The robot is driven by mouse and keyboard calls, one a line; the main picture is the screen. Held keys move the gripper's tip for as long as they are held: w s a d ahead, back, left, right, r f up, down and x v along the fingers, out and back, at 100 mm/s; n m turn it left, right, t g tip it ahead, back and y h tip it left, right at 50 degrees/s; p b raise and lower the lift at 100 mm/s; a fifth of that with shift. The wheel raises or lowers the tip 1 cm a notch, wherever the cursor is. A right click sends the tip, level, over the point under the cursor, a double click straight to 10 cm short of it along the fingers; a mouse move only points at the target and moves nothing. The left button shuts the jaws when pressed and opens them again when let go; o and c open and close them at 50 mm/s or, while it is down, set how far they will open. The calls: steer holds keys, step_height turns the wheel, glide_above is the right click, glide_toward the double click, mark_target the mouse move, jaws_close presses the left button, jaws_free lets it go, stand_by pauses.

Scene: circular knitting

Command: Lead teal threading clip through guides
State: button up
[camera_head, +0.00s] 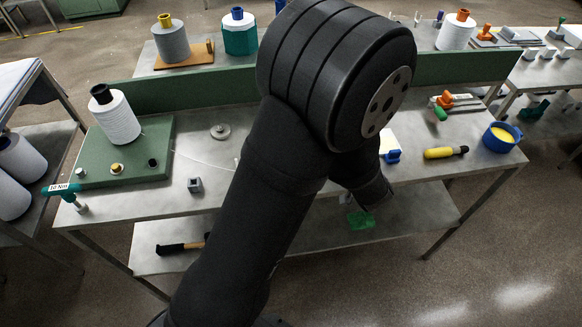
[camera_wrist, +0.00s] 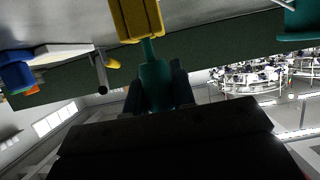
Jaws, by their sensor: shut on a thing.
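In the wrist view my gripper (camera_wrist: 157,94) is shut on the teal threading clip (camera_wrist: 155,76), whose narrow tip points to the top of the picture. A yellow block (camera_wrist: 137,18), perhaps a guide, is just beyond the tip; I cannot tell whether they touch. A pale post with a ring-like end (camera_wrist: 101,76) is left of the clip. A teal part (camera_wrist: 299,22) is at the upper right. In the head view my arm hides the gripper, the clip and the middle of the bench. A faint thread (camera_head: 205,161) runs right from near the white cone (camera_head: 116,118).
The cone stands on a green base plate (camera_head: 145,148) at the bench's left. A grey block (camera_head: 195,185) and a metal disc (camera_head: 220,131) lie nearby. A yellow-handled tool (camera_head: 444,152) and a blue cup (camera_head: 501,137) are at the right. A green panel (camera_head: 185,98) edges the back.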

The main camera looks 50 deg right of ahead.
steer(key=shift+f, duration=0.5)
steer(key=o, duration=0.9)
steer(key=v, duration=1.7)
steer(key=shift+s+a, duration=0.2)
steer(key=x, duration=1.7)
steer(key=shift+w+d, duration=0.15)
steer(key=shift+w, duration=0.05)
steer(key=shift+r, duration=0.1)
